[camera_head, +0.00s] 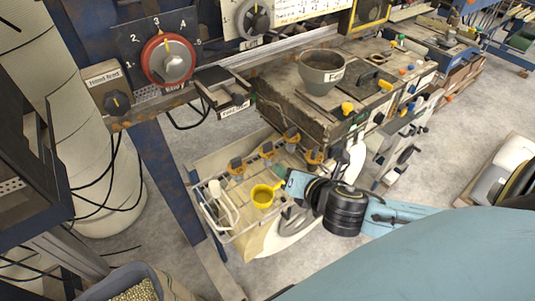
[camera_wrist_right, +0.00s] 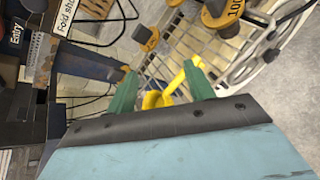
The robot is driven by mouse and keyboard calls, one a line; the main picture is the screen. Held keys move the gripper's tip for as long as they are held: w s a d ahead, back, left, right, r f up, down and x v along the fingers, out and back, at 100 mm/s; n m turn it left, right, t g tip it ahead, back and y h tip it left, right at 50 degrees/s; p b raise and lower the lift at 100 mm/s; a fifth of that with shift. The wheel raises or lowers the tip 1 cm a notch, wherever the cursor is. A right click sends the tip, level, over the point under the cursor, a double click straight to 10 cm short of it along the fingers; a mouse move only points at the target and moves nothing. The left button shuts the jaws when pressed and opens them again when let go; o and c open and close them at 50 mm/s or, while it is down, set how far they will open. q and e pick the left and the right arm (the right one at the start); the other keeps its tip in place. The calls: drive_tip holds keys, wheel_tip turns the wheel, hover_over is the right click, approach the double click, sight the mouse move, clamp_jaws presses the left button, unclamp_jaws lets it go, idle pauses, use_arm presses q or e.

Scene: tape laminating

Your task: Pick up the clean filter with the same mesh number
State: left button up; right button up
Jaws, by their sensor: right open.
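Several orange-and-dark filters stand in a row at the back of a pale tray in the head view: a left one (camera_head: 236,168), a middle one (camera_head: 267,151), a back one (camera_head: 291,136) and a right one (camera_head: 314,157). In the right wrist view one filter (camera_wrist_right: 222,14) carries a label that seems to read 100; another (camera_wrist_right: 146,36) has no readable number. My right gripper (camera_wrist_right: 161,78) is open and empty above the basket. My left gripper is not in view.
A grey feed hopper (camera_head: 323,72) tops the machine behind. A red dial (camera_head: 167,60) and dark panels stand at left. A bin of granules (camera_head: 134,291) is at the lower left. Grey floor lies at right.

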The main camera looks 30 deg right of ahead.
sight(269, 148)
drive_tip(key=w+f+n, duration=0.1)
drive_tip(key=w+n, duration=0.1)
drive_tip(key=w, duration=0.2)
drive_tip(key=w+f+n+t+y, duration=0.1)
drive_tip(key=w+n, duration=0.2)
drive_tip(key=w, duration=0.2)
drive_tip(key=w+f+n, duration=0.1)
drive_tip(key=w+n, duration=0.2)
drive_tip(key=w, duration=0.2)
drive_tip(key=shift+w+d+f, duration=0.2)
drive_tip(key=shift+w+d, duration=0.05)
drive_tip(key=shift+d, duration=0.1)
drive_tip(key=shift+c, duration=0.3)
drive_tip(key=shift+s, duration=0.1)
drive_tip(key=c, duration=1)
